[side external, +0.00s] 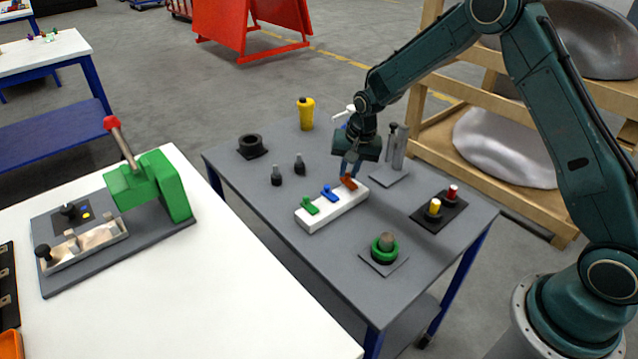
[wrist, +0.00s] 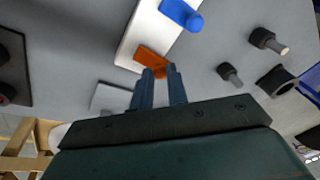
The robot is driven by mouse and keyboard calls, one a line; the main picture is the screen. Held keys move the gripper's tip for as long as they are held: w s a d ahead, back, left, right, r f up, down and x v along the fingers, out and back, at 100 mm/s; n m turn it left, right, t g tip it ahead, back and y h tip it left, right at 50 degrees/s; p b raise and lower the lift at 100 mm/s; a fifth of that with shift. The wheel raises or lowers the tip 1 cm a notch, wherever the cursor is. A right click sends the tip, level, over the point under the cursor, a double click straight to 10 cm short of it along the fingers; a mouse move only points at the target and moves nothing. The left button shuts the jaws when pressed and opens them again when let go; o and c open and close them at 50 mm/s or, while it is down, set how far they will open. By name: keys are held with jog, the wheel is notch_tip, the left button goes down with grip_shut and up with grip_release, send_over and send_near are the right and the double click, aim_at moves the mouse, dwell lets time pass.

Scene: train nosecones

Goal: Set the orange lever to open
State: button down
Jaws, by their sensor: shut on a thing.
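The orange lever (side external: 349,182) sits at the far right end of a white block (side external: 318,217) on the grey table. The same block carries a blue lever (side external: 329,192) in the middle and a green lever (side external: 310,205) at the near left end. My gripper (side external: 352,168) points down over the orange lever. In the wrist view, my gripper (wrist: 160,72) has its two blue fingers at the orange lever (wrist: 151,60), shut on it with their tips partly covering it. The blue lever (wrist: 182,14) also shows there. The lever's exact angle is hard to tell.
A panel with red and yellow knobs (side external: 440,212) is right of the block, and a green round knob (side external: 384,248) is in front. Black pegs (side external: 277,175), a black ring (side external: 251,145) and a yellow bottle (side external: 306,113) are to the left.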

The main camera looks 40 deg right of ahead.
aim_at(349, 175)
jog(key=shift+s+r+t, duration=0.2)
jog(key=shift+s+t, duration=0.4)
jog(key=shift+t, duration=0.55)
jog(key=shift+s+r+t, duration=0.15)
jog(key=shift+s+t, duration=0.45)
jog(key=shift+t, duration=0.55)
jog(key=shift+s+f+t, duration=0.1)
jog(key=shift+s+t, duration=0.5)
jog(key=shift+t, duration=0.5)
jog(key=shift+s+f+t, duration=0.1)
jog(key=shift+s+t, duration=0.45)
jog(key=shift+t, duration=0.55)
jog(key=shift+s+t, duration=0.15)
jog(key=shift+t, duration=0.35)
jog(key=c, duration=1.4)
grip_release()
jog(key=shift+s, duration=0.15)
